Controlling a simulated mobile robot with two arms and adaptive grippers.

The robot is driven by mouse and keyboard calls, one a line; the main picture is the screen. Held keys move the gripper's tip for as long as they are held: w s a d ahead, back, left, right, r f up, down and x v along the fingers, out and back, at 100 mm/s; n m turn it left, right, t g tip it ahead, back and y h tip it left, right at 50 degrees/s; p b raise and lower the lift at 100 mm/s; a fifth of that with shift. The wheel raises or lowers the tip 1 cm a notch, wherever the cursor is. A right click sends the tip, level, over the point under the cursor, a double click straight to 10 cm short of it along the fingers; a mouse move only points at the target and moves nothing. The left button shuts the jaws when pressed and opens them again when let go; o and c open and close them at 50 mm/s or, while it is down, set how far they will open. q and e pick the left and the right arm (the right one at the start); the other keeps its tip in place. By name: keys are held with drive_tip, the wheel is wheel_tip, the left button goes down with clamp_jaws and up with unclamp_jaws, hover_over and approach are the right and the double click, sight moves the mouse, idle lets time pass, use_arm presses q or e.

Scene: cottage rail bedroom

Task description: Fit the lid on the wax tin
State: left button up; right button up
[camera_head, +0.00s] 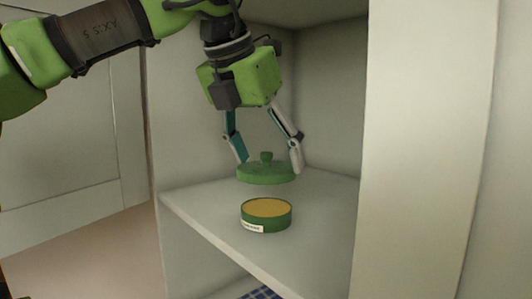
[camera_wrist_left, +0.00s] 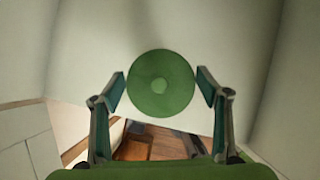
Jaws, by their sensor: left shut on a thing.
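The wax tin (camera_head: 266,214) is a round, open green tin with yellow wax inside and a pale label on its side. It stands upright on the cupboard shelf. The green lid (camera_head: 265,175) has a small round knob on top and is held level above the tin, apart from it. My left gripper (camera_head: 269,164) points down and is shut on the lid, with one finger on each side of its rim. The lid (camera_wrist_left: 161,84) shows from above in the left wrist view, between the fingertips; the tin is not visible there. My right gripper is not in view.
The pale shelf (camera_head: 325,200) is inside a white cupboard with a back wall and side walls close around the gripper. The cupboard's front upright (camera_head: 430,150) is at the right, and an open door (camera_head: 65,170) at the left. The shelf around the tin is clear.

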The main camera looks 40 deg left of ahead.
sight(271, 204)
use_arm(q)
drive_tip(key=shift+f+b, duration=1.95)
drive_tip(key=shift+f, duration=0.85)
drive_tip(key=shift+f+b, duration=0.4)
drive_tip(key=shift+f, duration=0.15)
drive_tip(key=o, duration=1.1)
drive_tip(key=shift+r, duration=0.1)
